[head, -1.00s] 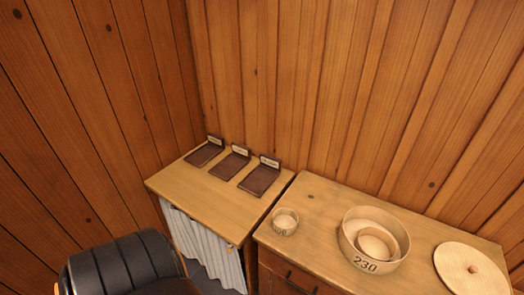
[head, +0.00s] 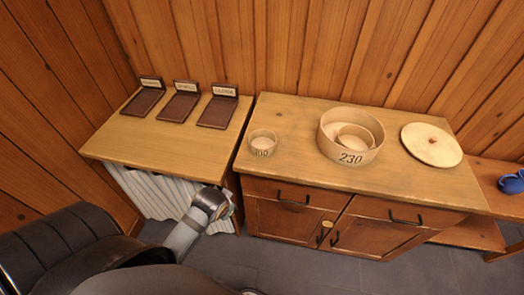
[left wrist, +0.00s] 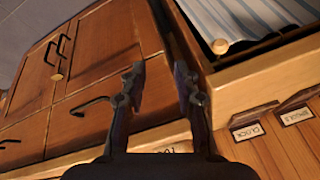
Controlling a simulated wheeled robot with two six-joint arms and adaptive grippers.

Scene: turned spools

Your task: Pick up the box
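A large round wooden box marked 230 (head: 350,157) stands open on the cabinet top, with a smaller round wooden piece (head: 355,137) inside it. A round wooden lid with a knob (head: 432,145) lies to its right. A small round box marked 100 (head: 262,143) stands to its left; part of its marking shows at the bottom of the left wrist view (left wrist: 172,148). My left gripper (left wrist: 160,85) is open and empty, in front of the gap between the cabinet and the side table. In the head view its fingers cannot be made out. My right gripper is not in view.
The cabinet (head: 300,207) has drawers and black handles. The side table (head: 170,140), with a striped curtain (head: 165,195), carries three dark labelled trays (head: 218,111) at its back. A blue cup (head: 511,183) sits on a lower shelf at right. The cabinet's front strip is clear.

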